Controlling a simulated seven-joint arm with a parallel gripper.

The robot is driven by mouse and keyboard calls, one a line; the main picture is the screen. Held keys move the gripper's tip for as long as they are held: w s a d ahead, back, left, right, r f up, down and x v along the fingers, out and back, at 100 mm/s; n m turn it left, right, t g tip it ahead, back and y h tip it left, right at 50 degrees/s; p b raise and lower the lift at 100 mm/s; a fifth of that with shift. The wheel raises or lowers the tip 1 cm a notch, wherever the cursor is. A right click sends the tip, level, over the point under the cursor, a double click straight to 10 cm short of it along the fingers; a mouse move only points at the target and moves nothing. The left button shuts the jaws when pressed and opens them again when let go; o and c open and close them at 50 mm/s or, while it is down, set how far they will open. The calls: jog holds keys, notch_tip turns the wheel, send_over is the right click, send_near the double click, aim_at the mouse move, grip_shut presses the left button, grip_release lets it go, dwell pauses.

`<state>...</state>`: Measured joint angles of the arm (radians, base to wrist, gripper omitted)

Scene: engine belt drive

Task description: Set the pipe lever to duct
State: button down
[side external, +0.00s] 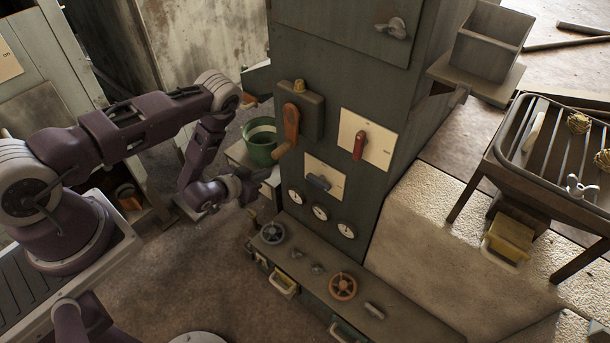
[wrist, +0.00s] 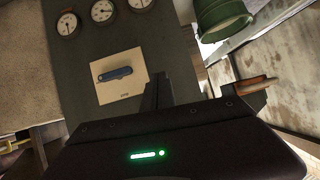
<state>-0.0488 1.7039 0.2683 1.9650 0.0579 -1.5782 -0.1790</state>
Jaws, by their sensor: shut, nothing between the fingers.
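A blue lever (side external: 317,182) sits on a cream plate (side external: 336,177) on the front of the grey-green cabinet. A red lever (side external: 359,145) stands on a larger cream plate (side external: 379,141) up and to the right. An orange lever (side external: 291,124) hangs from a box at the upper left. The plate lettering is too small to read, so I cannot tell which lever is the pipe lever. The blue lever (wrist: 115,74) lies nearly level in the wrist view. My gripper (side external: 268,174) is shut and empty, left of the blue lever's plate and apart from it; its fingers (wrist: 158,88) also show in the wrist view.
Several round gauges (side external: 320,212) sit below the blue lever. A ledge with a grey handwheel (side external: 272,233) and an orange handwheel (side external: 343,286) juts out underneath. A green bucket (side external: 262,142) stands behind my gripper.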

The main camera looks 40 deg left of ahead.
jog(key=d+r+t+h, duration=0.1)
jog(key=d+r+t, duration=0.15)
jog(key=d, duration=0.45)
send_over(320, 181)
jog(key=s+a, duration=0.2)
jog(key=a, duration=0.2)
notch_tip(320, 181, down, 2)
jog(key=shift+s+d+f+t, duration=0.1)
jog(key=shift+f+t, duration=0.1)
jog(key=shift+t, duration=0.15)
notch_tip(320, 181, down, 3)
jog(key=shift+s+r, duration=0.1)
jog(key=shift+s, duration=0.05)
jog(key=shift+f, duration=0.65)
